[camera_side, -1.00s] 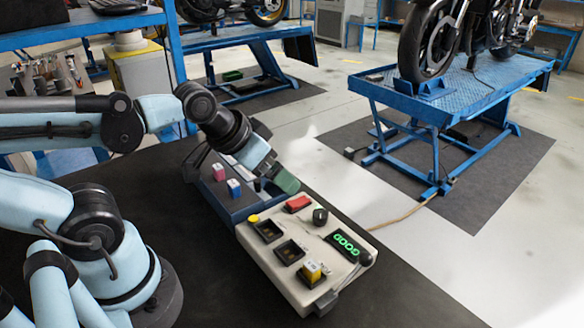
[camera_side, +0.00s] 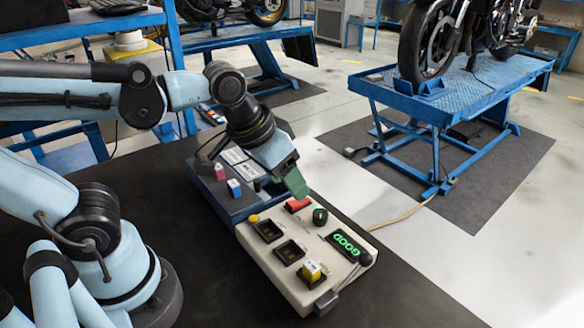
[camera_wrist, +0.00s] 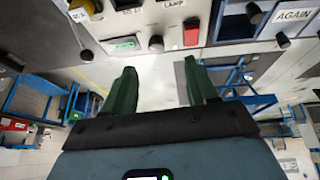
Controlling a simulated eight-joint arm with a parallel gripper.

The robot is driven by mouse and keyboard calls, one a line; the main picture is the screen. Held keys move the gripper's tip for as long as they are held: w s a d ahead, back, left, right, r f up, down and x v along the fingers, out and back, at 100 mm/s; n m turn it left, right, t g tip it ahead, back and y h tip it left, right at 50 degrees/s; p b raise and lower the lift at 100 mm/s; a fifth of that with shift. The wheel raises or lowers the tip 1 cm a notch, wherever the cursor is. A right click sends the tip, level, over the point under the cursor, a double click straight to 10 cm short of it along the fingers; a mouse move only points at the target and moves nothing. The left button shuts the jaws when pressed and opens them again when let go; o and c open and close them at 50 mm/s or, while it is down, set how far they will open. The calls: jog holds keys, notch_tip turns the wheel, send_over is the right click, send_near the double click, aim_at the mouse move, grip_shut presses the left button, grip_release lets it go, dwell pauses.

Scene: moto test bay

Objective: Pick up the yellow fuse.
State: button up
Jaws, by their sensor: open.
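The yellow fuse (camera_side: 311,271) stands in a socket at the near end of the pale test box (camera_side: 258,268). In the wrist view the yellow fuse (camera_wrist: 84,6) is cut off at the top left edge. My gripper (camera_side: 297,186) has green fingers and is above the far end of the box, near the red switch (camera_side: 298,205), well apart from the fuse. In the wrist view my gripper (camera_wrist: 160,72) shows its two fingers spread with nothing between them.
The box carries a lit green GOOD display (camera_side: 345,245), a black knob (camera_side: 320,216), a yellow button (camera_side: 254,218) and two dark sockets. A blue tray (camera_side: 228,213) with pink and blue fuses adjoins its far end. The dark table (camera_side: 150,220) is clear left of the box.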

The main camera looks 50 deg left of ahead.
jog(key=s+d+r+g, duration=0.1)
jog(key=s+d+g, duration=0.1)
jog(key=d, duration=0.3)
jog(key=s+d+r+g, duration=0.2)
jog(key=d+g, duration=0.1)
jog(key=d, duration=0.3)
send_over(308, 268)
jog(key=shift+y, duration=0.4)
jog(key=f, duration=0.7)
jog(key=shift+s+d, duration=0.15)
jog(key=shift+d, duration=0.05)
jog(key=shift+a+f, duration=0.2)
jog(key=shift+f, duration=2.4)
grip_shut()
jog(key=shift+r, duration=0.15)
